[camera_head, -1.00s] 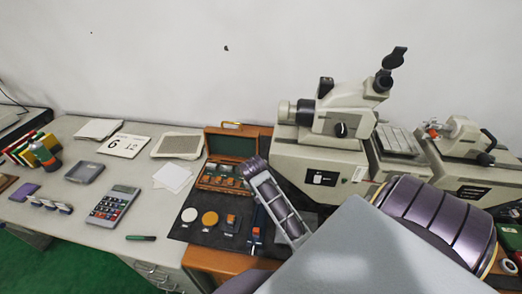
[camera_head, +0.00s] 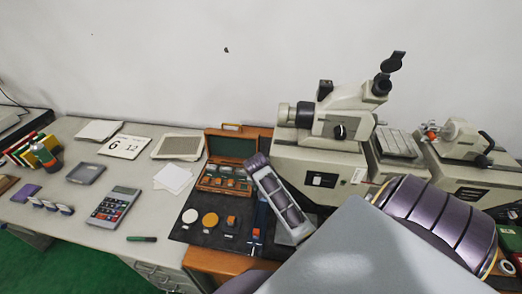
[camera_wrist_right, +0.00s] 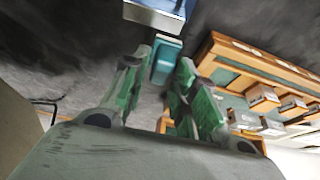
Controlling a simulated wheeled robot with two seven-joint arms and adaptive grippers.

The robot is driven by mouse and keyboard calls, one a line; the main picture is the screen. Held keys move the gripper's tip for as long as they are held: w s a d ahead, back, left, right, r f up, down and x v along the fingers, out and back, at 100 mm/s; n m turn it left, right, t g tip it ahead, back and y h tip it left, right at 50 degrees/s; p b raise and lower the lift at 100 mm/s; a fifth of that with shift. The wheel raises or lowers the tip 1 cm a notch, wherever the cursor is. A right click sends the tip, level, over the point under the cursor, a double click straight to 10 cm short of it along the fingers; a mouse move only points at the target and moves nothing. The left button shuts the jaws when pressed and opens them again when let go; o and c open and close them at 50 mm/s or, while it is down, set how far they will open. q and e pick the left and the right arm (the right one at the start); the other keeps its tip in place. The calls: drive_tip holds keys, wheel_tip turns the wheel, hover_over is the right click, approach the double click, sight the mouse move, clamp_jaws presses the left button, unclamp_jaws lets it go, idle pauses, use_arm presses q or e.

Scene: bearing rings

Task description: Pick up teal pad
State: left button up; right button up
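The teal pad (camera_wrist_right: 166,59) shows in the right wrist view as a small blue-green block on the dark mat (camera_wrist_right: 75,58). My right gripper (camera_wrist_right: 164,62) has its two green-padded fingers spread, one on each side of the pad. I cannot tell whether either finger touches it. In the head view my right arm reaches over the work area, and I cannot make out its fingers or the pad there. My left gripper is not in view.
A wooden case (camera_head: 230,145) with small parts stands behind the mat; its edge (camera_wrist_right: 235,52) is close right of the fingers in the wrist view. A blue object (camera_wrist_right: 157,10) lies beyond the pad. A microscope (camera_head: 335,115) stands to the right. A calculator (camera_head: 114,205) lies left.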

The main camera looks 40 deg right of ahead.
drive_tip(key=shift+f, duration=0.25)
drive_tip(key=shift+d, duration=0.1)
clamp_jaws()
drive_tip(key=shift+w+r, duration=0.15)
idle(0.3)
